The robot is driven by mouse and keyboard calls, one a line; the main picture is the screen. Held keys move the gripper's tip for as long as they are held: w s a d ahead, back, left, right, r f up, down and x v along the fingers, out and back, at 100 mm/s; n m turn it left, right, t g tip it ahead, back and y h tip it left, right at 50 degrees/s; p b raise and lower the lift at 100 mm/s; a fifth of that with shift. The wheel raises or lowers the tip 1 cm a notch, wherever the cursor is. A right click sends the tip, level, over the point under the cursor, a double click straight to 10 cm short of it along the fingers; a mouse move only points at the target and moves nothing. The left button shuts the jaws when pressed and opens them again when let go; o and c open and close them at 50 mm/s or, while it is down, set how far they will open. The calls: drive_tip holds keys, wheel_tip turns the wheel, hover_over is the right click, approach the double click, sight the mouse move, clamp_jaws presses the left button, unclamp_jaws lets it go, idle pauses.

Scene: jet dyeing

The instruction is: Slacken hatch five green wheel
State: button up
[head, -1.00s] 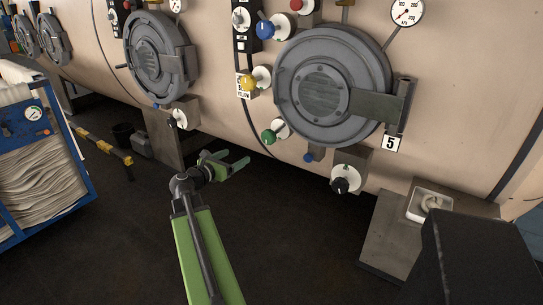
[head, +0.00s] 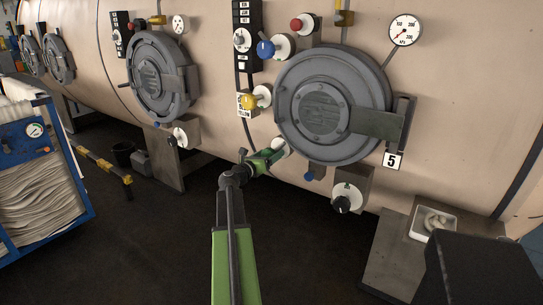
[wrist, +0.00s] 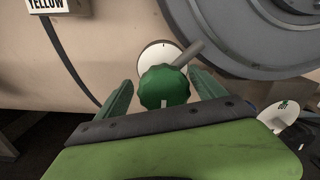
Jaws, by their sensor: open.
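The green wheel (wrist: 164,88) of hatch five is a ribbed knob on a white round dial (wrist: 155,54), with a pale mark on its face and a grey lever behind it at upper right. In the head view the dial (head: 281,147) shows at the lower left of the hatch (head: 325,107), labelled 5; my gripper largely hides the wheel there. My gripper (head: 264,158) is open in front of the wheel. In the wrist view its fingers (wrist: 162,92) stand to the left and right of the wheel, with visible gaps on both sides.
A yellow wheel (head: 249,101) and a blue one (head: 266,48) sit above, a black one (head: 342,204) at lower right. A small blue knob (head: 310,175) is under the hatch. A blue cart (head: 68,190) stands at left. The dark floor (head: 165,245) is clear around my arm.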

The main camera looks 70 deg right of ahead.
drive_tip(key=shift+x, duration=1.3)
